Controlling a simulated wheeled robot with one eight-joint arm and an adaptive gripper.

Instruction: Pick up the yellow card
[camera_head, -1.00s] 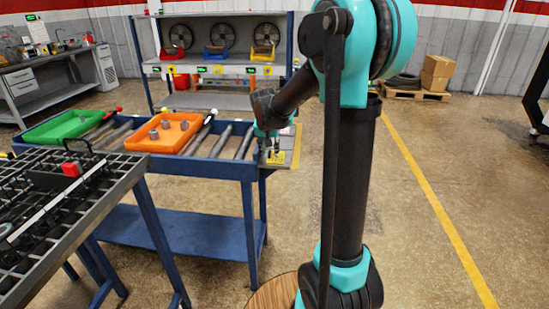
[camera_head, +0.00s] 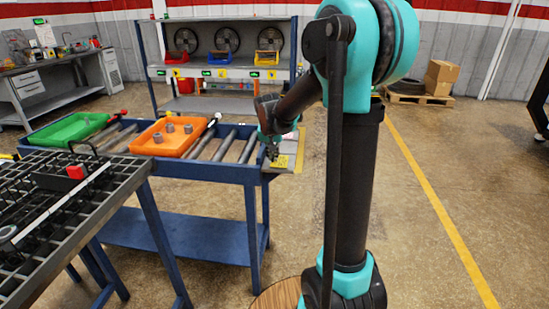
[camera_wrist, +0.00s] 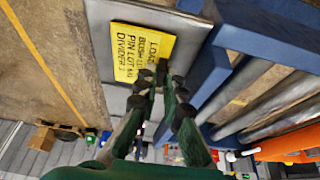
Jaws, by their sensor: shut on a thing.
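The yellow card (camera_wrist: 140,50) has black printed lines and shows in the wrist view over a grey plate (camera_wrist: 98,30). In the head view the card (camera_head: 280,161) is small, at the right end of the blue roller table. My gripper (camera_wrist: 165,82) is shut on the card's near edge, its dark fingertips covering part of the print. In the head view my gripper (camera_head: 272,152) points down beside the card. I cannot tell whether the card is clear of the plate.
The blue roller table (camera_head: 215,172) carries an orange tray (camera_head: 150,146) with several grey parts and a green tray (camera_head: 65,132). A black grid rack (camera_head: 70,215) stands at the near left. The floor right of the yellow line (camera_head: 430,205) is mostly clear.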

